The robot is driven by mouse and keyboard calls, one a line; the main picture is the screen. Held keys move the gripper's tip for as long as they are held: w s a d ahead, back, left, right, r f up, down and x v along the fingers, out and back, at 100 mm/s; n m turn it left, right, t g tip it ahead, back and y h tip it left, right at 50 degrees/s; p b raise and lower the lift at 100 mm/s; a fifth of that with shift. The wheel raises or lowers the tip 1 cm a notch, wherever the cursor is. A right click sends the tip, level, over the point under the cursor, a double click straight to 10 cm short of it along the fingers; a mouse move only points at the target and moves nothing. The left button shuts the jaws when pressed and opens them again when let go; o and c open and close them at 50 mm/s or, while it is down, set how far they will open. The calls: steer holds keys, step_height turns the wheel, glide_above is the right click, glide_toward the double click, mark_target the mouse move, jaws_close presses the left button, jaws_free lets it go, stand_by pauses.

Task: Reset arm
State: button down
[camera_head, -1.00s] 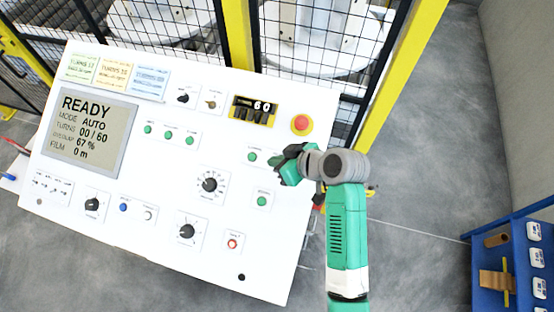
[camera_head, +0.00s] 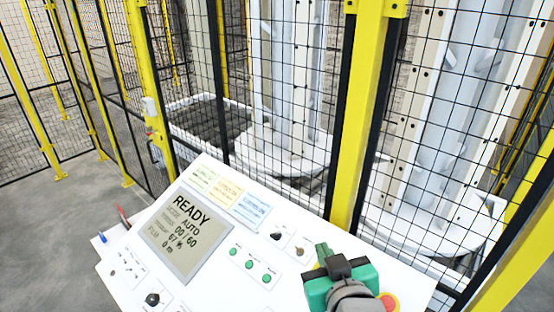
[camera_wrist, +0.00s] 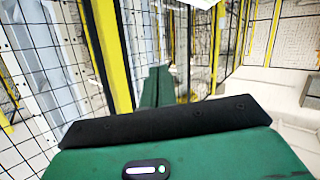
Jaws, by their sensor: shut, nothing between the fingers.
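My gripper (camera_head: 323,252) is in the lower right of the head view, in front of the upper right part of the white control panel (camera_head: 215,262). Its green fingers are together and hold nothing; the wrist view also shows the closed fingers (camera_wrist: 157,86) pointing away from the camera. I cannot tell its exact height above the panel. My arm hides part of the panel's right side. A red emergency button (camera_head: 389,302) shows just right of my wrist. The panel screen (camera_head: 187,236) reads READY, AUTO, 00/60.
Yellow posts (camera_head: 357,110) and black mesh fencing stand behind the panel. Beyond the fence are white round platforms (camera_head: 285,165) with tall pale columns. Grey floor (camera_head: 60,235) is open at the left. In the wrist view a yellow post (camera_wrist: 108,50) is left of the fingers.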

steer(key=s+a+r+m+t, duration=0.1)
steer(key=s+a+r+t, duration=0.2)
steer(key=r, duration=0.6)
steer(key=s+a+r+m+t+h, duration=0.1)
steer(key=s+a+r+t, duration=0.2)
steer(key=s+r, duration=0.5)
steer(key=s+a+r+m+t, duration=0.1)
steer(key=s+a+r+t, duration=0.2)
steer(key=r, duration=0.9)
steer(key=shift+s+a+r+t+h, duration=0.3)
steer(key=shift+s+t, duration=0.5)
steer(key=shift+s, duration=0.4)
steer(key=shift+f, duration=0.1)
